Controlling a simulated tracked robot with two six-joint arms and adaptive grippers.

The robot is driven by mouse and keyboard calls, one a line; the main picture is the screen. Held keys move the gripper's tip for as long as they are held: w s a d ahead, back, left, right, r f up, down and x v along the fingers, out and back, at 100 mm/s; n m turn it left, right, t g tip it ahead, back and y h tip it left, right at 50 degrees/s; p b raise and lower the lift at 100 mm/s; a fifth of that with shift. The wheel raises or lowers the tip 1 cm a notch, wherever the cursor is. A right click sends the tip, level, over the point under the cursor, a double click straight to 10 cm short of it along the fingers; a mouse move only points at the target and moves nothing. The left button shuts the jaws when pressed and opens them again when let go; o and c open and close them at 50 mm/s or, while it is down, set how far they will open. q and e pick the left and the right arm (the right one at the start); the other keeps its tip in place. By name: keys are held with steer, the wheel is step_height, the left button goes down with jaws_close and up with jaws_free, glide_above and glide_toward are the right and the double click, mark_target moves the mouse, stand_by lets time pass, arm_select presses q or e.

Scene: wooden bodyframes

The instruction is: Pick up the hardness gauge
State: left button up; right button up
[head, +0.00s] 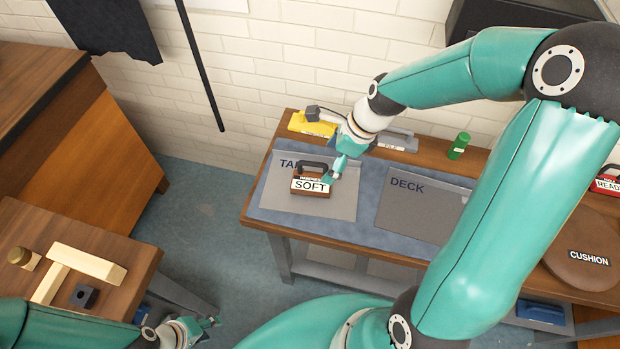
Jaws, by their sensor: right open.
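The hardness gauge (310,186) is a small brown box with a dark carrying handle on top and a white label reading SOFT. It sits on the grey TAP-lettered panel (325,207) on the blue bench mat. My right gripper (336,171) is open, close beside the gauge's right side and partly over that edge; I cannot tell whether it touches. It covers part of the panel's lettering. My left gripper (210,325) is low at the bottom left, away from the gauge, with nothing visible in it; its jaw state is unclear.
A DECK panel (415,212) lies right of the gauge. A yellow block (312,124), a grey labelled block (397,140) and a green cylinder (459,145) line the back ledge. A round CUSHION (585,249) lies far right. A wooden table (120,299) with wooden pieces stands left.

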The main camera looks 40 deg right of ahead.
mark_target(313, 181)
steer(key=x, duration=1)
steer(key=shift+w+a+f, duration=0.1)
steer(key=shift+f, duration=0.2)
steer(key=c, duration=1.4)
steer(key=shift+r, duration=0.1)
steer(key=shift+c, duration=0.2)
